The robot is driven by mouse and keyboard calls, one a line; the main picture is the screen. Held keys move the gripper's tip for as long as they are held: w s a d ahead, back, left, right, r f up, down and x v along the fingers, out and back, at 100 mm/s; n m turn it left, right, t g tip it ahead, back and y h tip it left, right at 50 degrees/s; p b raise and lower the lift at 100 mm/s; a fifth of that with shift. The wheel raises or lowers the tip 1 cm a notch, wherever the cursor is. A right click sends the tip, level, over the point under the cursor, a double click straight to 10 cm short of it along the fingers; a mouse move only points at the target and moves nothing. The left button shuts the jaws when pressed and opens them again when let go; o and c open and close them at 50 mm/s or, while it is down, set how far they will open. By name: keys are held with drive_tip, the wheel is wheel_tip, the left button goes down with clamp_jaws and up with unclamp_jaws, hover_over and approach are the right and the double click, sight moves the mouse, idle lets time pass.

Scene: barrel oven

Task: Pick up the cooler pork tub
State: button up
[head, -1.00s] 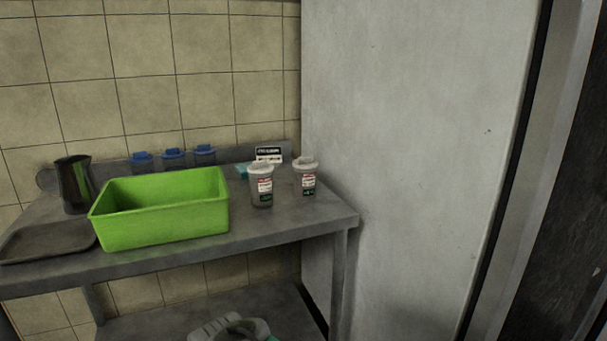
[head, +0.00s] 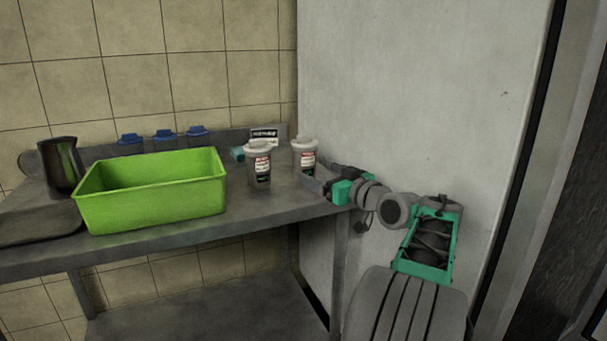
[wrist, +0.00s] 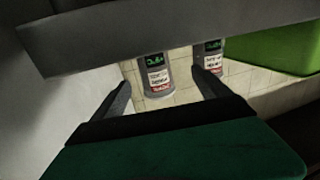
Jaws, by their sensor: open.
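Two white-lidded tubs with red, white and dark labels stand upright near the right end of the steel table, a left tub (head: 259,164) and a right tub (head: 304,154). The label print is too small to tell which one is the cooler pork tub. My gripper (head: 319,175) is open at the right tub, its fingers pointing left toward it. The wrist view is upside down. There the right tub (wrist: 156,74) shows between the open fingers (wrist: 162,79), with the left tub (wrist: 209,54) by the other finger. I cannot tell whether any finger touches a tub.
A green bin (head: 150,205) stands left of the tubs on the steel table (head: 185,246). Several blue-lidded containers (head: 164,135) and a small sign (head: 264,136) are behind. A dark jug (head: 63,168) and a tray (head: 38,222) are at left. A grey wall (head: 410,90) rises at right.

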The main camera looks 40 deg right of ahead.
sight(312, 163)
drive_tip(key=shift+d+r+p, duration=0.2)
drive_tip(key=shift+d+p, duration=0.1)
drive_tip(key=shift+d, duration=0.15)
drive_tip(key=w+p, duration=0.1)
drive_tip(key=w, duration=0.1)
drive_tip(key=w+p, duration=0.3)
drive_tip(key=w, duration=0.1)
drive_tip(key=shift+w+d+r+p, duration=0.25)
drive_tip(key=shift+w+d+p, duration=0.1)
drive_tip(key=shift+w+d, duration=0.05)
drive_tip(key=shift+w+f+h, duration=0.2)
drive_tip(key=shift+w+h, duration=0.05)
drive_tip(key=shift+h, duration=0.05)
drive_tip(key=shift+c, duration=0.6)
clamp_jaws()
drive_tip(key=shift+r, duration=0.15)
